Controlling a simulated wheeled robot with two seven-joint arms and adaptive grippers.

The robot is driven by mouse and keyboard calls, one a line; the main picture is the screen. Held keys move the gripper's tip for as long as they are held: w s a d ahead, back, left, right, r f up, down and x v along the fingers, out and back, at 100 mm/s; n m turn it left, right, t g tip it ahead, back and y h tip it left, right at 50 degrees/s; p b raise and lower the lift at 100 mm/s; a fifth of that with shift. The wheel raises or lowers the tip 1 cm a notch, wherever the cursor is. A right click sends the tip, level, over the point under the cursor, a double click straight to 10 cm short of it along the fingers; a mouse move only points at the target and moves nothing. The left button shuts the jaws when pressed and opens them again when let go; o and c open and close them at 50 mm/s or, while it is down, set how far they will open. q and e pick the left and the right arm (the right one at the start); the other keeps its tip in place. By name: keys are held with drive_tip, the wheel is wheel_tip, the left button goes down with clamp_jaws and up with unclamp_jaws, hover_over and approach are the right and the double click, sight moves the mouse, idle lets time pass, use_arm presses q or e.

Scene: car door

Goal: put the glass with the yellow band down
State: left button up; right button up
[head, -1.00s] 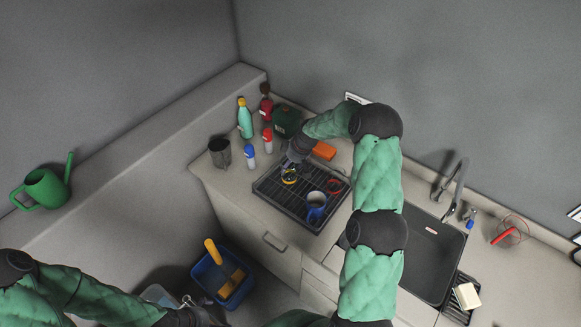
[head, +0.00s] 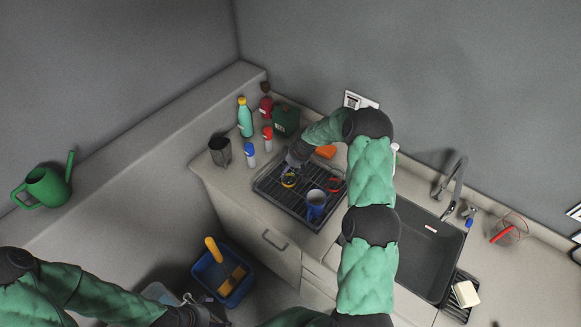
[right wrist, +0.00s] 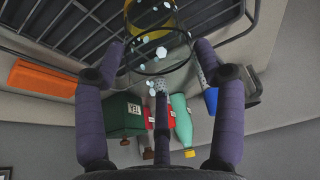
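The clear glass with the yellow band (head: 288,181) is over the back left part of the black rack (head: 272,197). I cannot tell whether its base touches the bars. In the right wrist view the glass (right wrist: 160,22) has a dark rim towards me, with the black bars (right wrist: 70,32) behind it. My right gripper (right wrist: 158,48) has its fingers close against both sides of the glass, shut on it. My left gripper (head: 205,316) is at the bottom edge, partly cut off.
A blue mug (head: 316,204) and a red-banded glass (head: 334,185) stand on the rack, right of the yellow-banded glass. Behind are bottles (head: 245,120), a green canister (head: 286,121) and an orange block (head: 326,152). A dark cup (head: 220,152) stands left; the sink (head: 425,255) is right.

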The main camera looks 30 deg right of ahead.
drive_tip(key=shift+o, duration=0.6)
